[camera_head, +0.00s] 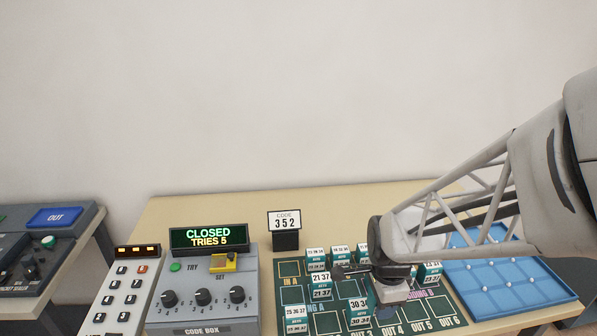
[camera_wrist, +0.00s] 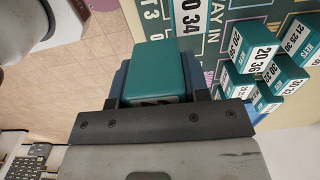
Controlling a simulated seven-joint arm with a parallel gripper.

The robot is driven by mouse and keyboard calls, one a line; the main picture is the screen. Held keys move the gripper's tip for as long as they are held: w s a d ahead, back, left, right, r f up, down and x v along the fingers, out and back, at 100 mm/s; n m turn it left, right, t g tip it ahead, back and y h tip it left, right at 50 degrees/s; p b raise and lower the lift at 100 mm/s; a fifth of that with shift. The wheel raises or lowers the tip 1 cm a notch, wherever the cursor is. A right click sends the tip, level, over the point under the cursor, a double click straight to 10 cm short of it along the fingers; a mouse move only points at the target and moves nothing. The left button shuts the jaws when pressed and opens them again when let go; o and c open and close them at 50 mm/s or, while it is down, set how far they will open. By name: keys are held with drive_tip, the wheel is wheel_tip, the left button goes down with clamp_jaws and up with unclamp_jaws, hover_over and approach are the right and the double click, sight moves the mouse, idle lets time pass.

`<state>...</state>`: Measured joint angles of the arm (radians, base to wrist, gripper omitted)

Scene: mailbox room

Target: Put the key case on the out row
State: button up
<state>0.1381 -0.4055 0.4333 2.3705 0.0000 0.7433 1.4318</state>
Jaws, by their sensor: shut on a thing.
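My gripper (camera_wrist: 155,80) is shut on a teal key case (camera_wrist: 158,68), which sits between the two dark blue fingers in the wrist view. In the head view my gripper (camera_head: 384,298) hangs over the front right part of the green board, and the arm hides much of the held case there. The out row (camera_head: 421,325) is the line of marked spaces along the board's front edge, with OUT 4, OUT 5 and OUT 6 legible. OUT 5 and OUT 6 look empty. Whether the held case touches the board cannot be told.
Several other teal cases with numbers stand on the board, such as one near its left front (camera_head: 296,316) and one right of my gripper (camera_head: 430,272). A blue tray (camera_head: 510,283) lies at the right. A grey code box (camera_head: 203,290) and a code sign (camera_head: 286,226) stand left.

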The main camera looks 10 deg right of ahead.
drive_tip(key=s+f, duration=0.3)
drive_tip(key=s, duration=0.9)
drive_tip(key=shift+d+f, duration=0.15)
drive_tip(key=shift+d, duration=0.3)
drive_tip(key=shift+w+d+f, duration=0.25)
drive_tip(key=shift+w+d, duration=0.3)
drive_tip(key=shift+w, duration=1.9)
drive_tip(key=shift+w+d+f, duration=0.2)
drive_tip(key=shift+w+d, duration=0.35)
drive_tip(key=shift+w, duration=1.9)
drive_tip(key=shift+w+d+f, duration=0.25)
drive_tip(key=shift+w+d, duration=0.3)
drive_tip(key=shift+w, duration=1.9)
drive_tip(key=shift+w+d, duration=0.1)
drive_tip(key=shift+w, duration=0.35)
drive_tip(key=shift+f, duration=1.8)
drive_tip(key=shift+f, duration=0.1)
drive_tip(key=o, duration=1)
drive_tip(key=shift+c, duration=0.2)
